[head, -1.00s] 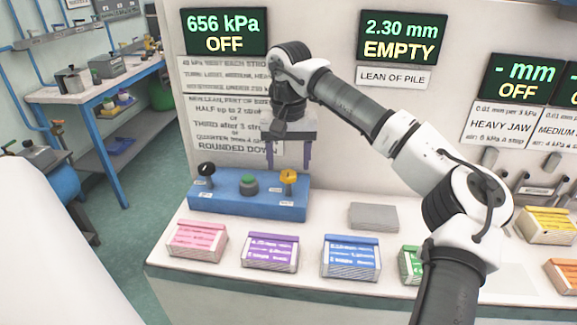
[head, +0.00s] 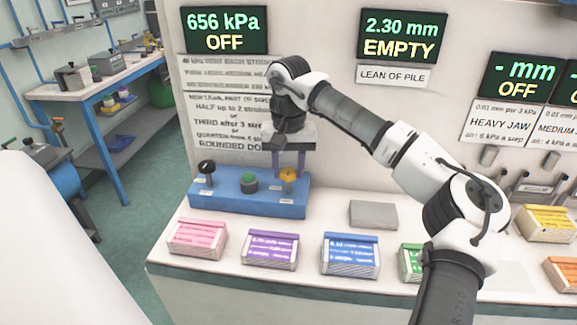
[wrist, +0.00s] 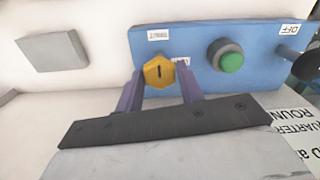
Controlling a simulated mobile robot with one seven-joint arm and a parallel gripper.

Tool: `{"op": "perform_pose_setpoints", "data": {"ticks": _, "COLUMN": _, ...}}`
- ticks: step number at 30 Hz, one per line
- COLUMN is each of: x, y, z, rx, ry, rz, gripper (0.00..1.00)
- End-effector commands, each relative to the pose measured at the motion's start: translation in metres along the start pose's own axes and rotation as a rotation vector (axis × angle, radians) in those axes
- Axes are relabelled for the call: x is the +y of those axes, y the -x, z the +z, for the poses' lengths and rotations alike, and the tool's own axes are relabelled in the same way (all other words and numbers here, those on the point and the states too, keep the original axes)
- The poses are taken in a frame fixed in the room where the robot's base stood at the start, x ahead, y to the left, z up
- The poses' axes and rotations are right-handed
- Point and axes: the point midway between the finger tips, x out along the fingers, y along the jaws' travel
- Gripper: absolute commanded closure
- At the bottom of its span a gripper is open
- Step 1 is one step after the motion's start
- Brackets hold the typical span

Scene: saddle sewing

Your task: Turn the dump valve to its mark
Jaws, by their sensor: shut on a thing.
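A yellow knob (head: 288,178) with a dark mark on its face stands at the right end of the blue control box (head: 228,201). It also shows in the wrist view (wrist: 159,73), where the dark mark runs roughly up and down. The small labels beside it are too small to read surely, so I cannot confirm that it is the dump valve. My gripper (head: 288,169) points down over it, with its purple fingers shut on the knob from both sides. The display (head: 224,30) above reads 656 kPa, OFF.
A green button (head: 249,182) and a black knob (head: 207,168) share the blue box. A grey block (head: 374,214) lies to its right. Pink (head: 198,238), purple (head: 270,250) and blue (head: 350,255) packs line the counter front. A panel with text stands close behind.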

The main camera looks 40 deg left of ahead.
Motion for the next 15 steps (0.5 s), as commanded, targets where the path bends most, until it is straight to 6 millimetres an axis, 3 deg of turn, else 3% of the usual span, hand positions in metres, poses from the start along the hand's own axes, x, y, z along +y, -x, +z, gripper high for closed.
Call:
{"op": "perform_pose_setpoints", "data": {"ticks": 8, "x": 0.0001, "y": 0.0009, "z": 0.0000, "rx": 0.000, "ry": -0.057, "rz": 0.000, "gripper": 0.85}}
{"op": "perform_pose_setpoints", "data": {"ticks": 15, "x": 0.0007, "y": 0.0012, "z": -0.0005, "rx": 0.002, "ry": -0.217, "rz": 0.000, "gripper": 0.85}}
